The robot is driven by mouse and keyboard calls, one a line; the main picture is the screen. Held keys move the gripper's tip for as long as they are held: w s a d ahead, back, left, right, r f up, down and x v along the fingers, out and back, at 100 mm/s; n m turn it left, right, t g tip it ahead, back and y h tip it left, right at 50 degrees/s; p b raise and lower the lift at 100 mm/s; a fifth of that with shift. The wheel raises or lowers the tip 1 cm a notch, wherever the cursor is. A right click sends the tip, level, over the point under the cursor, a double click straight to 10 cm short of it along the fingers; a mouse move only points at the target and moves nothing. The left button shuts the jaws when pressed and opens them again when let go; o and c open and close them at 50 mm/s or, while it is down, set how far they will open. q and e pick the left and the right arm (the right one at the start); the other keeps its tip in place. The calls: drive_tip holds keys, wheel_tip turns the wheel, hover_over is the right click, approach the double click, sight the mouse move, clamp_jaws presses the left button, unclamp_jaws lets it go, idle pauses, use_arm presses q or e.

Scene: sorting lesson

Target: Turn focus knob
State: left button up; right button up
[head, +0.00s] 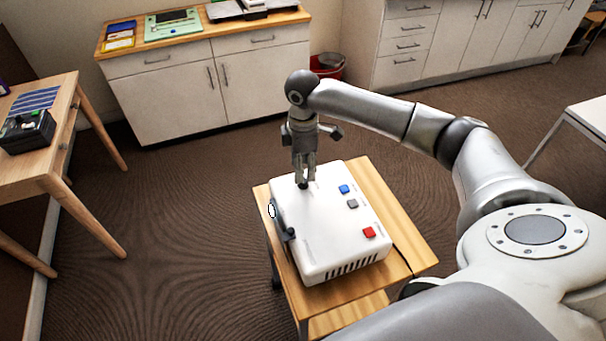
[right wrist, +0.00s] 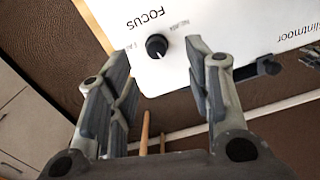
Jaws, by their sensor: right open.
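A white projector (head: 325,225) sits on a small wooden table. In the right wrist view its top (right wrist: 215,30) carries the printed word FOCUS beside a small round black focus knob (right wrist: 156,46) with a light pointer mark. My right gripper (head: 305,180) points down over the projector's far left part. Its two fingers are open, and in the right wrist view (right wrist: 158,68) the knob shows in the gap between the fingertips, with nothing gripped. In the head view the fingers largely hide the knob. My left gripper is in neither view.
Blue (head: 344,188), grey (head: 352,203) and red (head: 369,232) buttons sit on the projector's top right. Bare wood of the small table (head: 395,225) shows at right. A wooden desk (head: 60,120) stands at left, cabinets (head: 210,85) behind. Open carpet lies between.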

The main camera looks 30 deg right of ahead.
wheel_tip(320, 180, down, 3)
drive_tip(key=shift+w+d+f, duration=0.15)
drive_tip(key=shift+f, duration=0.05)
wheel_tip(320, 180, down, 2)
drive_tip(key=shift+f+p, duration=0.1)
drive_tip(key=shift+p, duration=0.25)
drive_tip(key=c, duration=0.4)
clamp_jaws()
drive_tip(key=m+p, duration=0.2)
drive_tip(key=p, duration=0.1)
drive_tip(key=shift+r, duration=0.25)
drive_tip(key=shift+f+m+p, duration=0.25)
drive_tip(key=shift+m+p, duration=0.2)
drive_tip(key=shift+m, duration=0.15)
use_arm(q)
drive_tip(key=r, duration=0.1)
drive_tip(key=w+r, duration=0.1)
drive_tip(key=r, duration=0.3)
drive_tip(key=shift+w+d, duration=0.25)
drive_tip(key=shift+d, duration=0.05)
use_arm(e)
drive_tip(key=shift+w, duration=0.1)
